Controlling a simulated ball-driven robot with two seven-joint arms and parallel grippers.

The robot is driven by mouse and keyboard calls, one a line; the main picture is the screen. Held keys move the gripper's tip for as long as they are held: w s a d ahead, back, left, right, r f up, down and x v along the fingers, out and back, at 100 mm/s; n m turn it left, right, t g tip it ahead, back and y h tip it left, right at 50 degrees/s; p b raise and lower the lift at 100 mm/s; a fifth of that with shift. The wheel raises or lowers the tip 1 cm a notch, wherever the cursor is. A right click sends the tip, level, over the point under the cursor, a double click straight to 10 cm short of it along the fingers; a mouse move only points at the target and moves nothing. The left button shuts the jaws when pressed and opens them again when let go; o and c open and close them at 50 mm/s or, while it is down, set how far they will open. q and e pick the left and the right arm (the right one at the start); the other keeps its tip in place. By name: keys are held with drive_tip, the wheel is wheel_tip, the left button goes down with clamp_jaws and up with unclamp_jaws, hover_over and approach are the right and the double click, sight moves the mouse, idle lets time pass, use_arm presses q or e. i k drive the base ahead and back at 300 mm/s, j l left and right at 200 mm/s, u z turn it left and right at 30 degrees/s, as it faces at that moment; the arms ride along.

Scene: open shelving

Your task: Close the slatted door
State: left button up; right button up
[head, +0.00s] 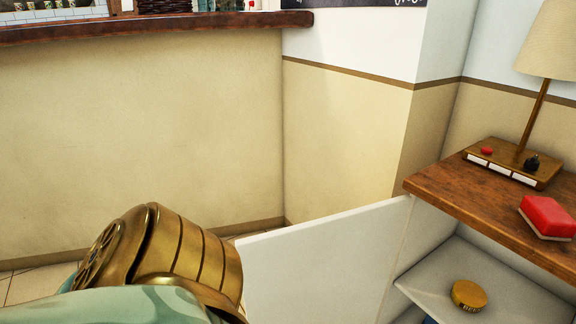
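A door (320,262) stands open at the bottom centre in the head view. It is a plain white panel on the side facing me, and I cannot make out slats. Its right edge meets the front left of a cabinet with a wooden top (455,205). The cabinet's inside is exposed, with a white shelf (425,272). The door's lower part is cut off by the picture. A brass and pale green part of my arm covers the bottom left, in front of the door's left edge. Neither gripper is in view.
On the cabinet top stand a lamp (545,45) with a brass base and a red and white sponge (547,216). A round yellow tin (468,295) sits on the shelf. A beige counter (140,135) and walls lie behind the door, with some tiled floor at the left.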

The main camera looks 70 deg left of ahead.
sight(334, 269)
drive_tip(key=k+j+z, duration=0.1)
drive_tip(key=j, duration=0.35)
drive_tip(key=k+j, duration=0.3)
drive_tip(key=j, duration=0.15)
drive_tip(key=k+j+z, duration=0.15)
drive_tip(key=j, duration=0.25)
drive_tip(key=k+j, duration=0.3)
drive_tip(key=j+z, duration=0.2)
drive_tip(key=j, duration=1.35)
